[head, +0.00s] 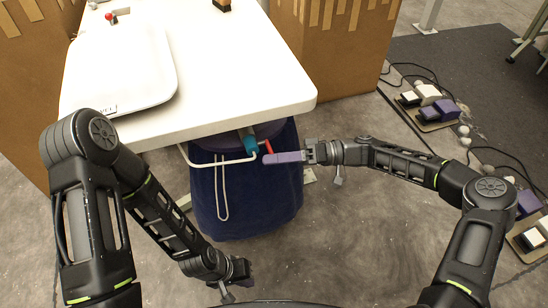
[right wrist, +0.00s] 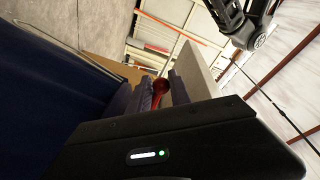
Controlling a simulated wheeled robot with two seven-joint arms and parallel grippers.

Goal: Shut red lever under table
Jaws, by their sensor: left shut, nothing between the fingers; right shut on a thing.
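The red lever (head: 268,146) is under the front edge of the white table (head: 225,113), beside a teal fitting (head: 249,142). My right gripper (head: 268,158) reaches in from the right with its purple fingers at the lever. In the right wrist view the red lever (right wrist: 160,90) shows between the two purple fingers (right wrist: 158,97), and the gripper is shut on it. Part of the lever is hidden by the fingers. My left gripper (head: 246,271) is low at the bottom middle, shut and empty, well apart from the lever.
A dark blue bag (head: 240,200) hangs under the table edge, next to a white wire frame (head: 215,163). A white pillow-shaped object (head: 120,65) lies on the table. Cardboard boxes (head: 335,60) stand behind. Cables and pedals (head: 435,110) lie on the floor at right.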

